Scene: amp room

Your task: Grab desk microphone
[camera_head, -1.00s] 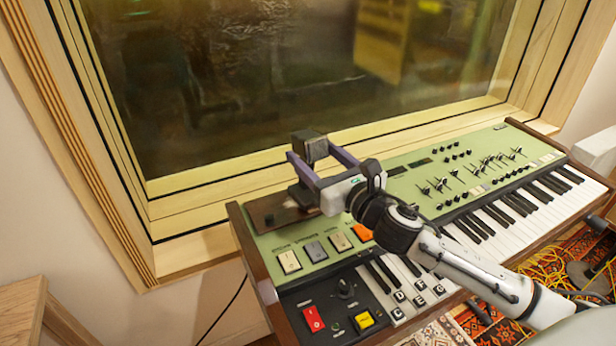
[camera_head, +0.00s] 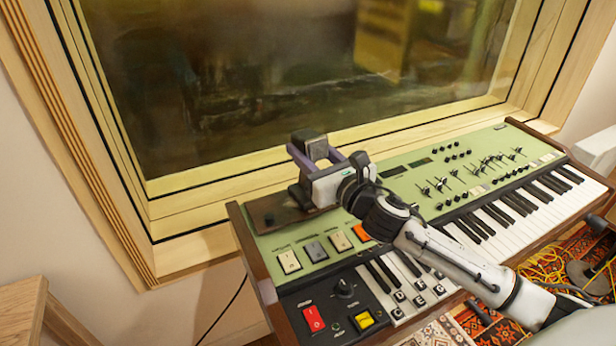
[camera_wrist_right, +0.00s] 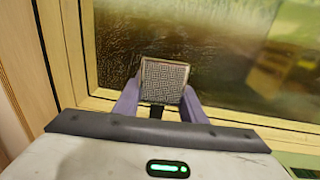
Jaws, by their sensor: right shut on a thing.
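The desk microphone (camera_head: 309,144) is a dark block-shaped head standing above the left end of the green keyboard's top panel, by the window. In the right wrist view its square grey grille (camera_wrist_right: 165,80) faces the camera, between the purple fingers. A dark foot (camera_head: 299,195) shows below, on a brown plate; the part between is hidden by my gripper. My right gripper (camera_head: 316,154) has a finger on either side of the microphone and is shut on it. My left gripper is not in view.
The green keyboard (camera_head: 402,190) with sliders, coloured switches and piano keys lies under my right arm. A window with a wooden frame (camera_head: 190,256) stands close behind the microphone. A wooden piece of furniture (camera_head: 20,307) is at the lower left.

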